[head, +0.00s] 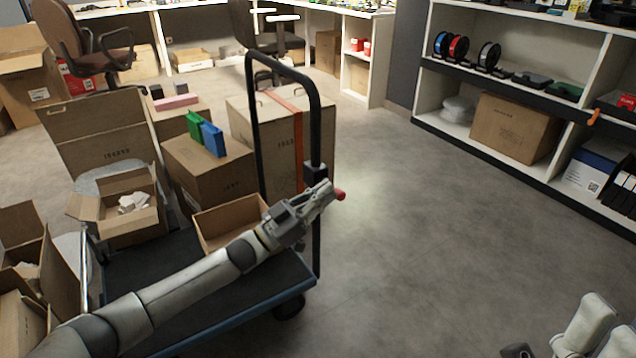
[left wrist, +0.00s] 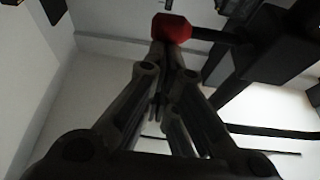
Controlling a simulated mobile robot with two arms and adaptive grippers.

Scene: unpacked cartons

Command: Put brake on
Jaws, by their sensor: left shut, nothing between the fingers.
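The platform cart (head: 262,290) has a dark deck with a blue edge and an upright black handle (head: 253,115). A red knob (head: 340,195) shows beside the handle's right post. In the left wrist view the red knob (left wrist: 172,27) sits on a dark lever that runs right toward a black post (left wrist: 262,60). My left gripper (head: 328,190) reaches across the cart to the post, its tips close to the knob. Its fingers (left wrist: 165,62) are shut and empty, just below the knob in the wrist picture. I cannot tell whether they touch it.
An open empty carton (head: 228,222) and a closed carton (head: 205,170) with green and blue items stand by my left arm. A taped carton (head: 262,135) is behind the handle. A shelf unit (head: 560,85) lines the right. The floor between is clear.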

